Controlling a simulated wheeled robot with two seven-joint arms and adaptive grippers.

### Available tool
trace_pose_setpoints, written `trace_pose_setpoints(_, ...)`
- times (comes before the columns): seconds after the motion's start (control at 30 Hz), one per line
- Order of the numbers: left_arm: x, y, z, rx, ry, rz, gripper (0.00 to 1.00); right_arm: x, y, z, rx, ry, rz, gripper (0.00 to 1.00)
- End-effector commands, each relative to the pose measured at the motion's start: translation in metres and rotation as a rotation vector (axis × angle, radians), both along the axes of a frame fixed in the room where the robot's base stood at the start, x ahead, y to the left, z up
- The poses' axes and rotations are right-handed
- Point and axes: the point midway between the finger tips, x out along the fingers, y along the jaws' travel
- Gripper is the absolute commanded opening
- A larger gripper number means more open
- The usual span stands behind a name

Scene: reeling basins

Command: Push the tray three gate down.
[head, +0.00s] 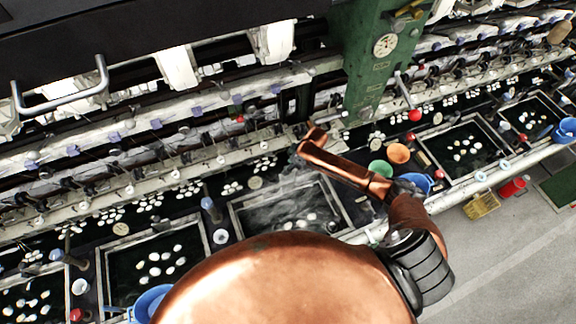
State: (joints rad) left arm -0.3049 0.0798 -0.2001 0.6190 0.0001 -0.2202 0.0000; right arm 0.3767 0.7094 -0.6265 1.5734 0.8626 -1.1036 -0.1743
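Framed basins with dark water stand in a row: one at the far left (66,290), one at left (203,222), a steaming one in the middle (234,212), and two at right (455,122) (546,98). White cocoons float in them. No number shows, so I cannot tell which is tray three, and I cannot make out its gate. A copper arm of mine rises from the bottom centre, bends at a black joint at right and reaches back over the middle basin's right side. My other gripper is not in view.
A green post (375,65) with a dial stands behind the middle. A red ball knob (414,115) is on a rod beside it. Green (380,168) and orange (398,153) bowls sit right of my arm. A yellow basket (481,205) stands on the grey floor (500,260).

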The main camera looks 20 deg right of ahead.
Motion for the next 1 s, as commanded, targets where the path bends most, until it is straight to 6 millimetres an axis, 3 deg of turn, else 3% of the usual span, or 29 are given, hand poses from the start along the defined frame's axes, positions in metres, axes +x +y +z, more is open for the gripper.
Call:
trace_pose_setpoints(0.4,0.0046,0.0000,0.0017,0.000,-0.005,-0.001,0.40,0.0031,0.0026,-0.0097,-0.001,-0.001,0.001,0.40)
trace_pose_setpoints(1.0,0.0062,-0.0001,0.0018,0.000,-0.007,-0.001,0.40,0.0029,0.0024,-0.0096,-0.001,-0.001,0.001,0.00)
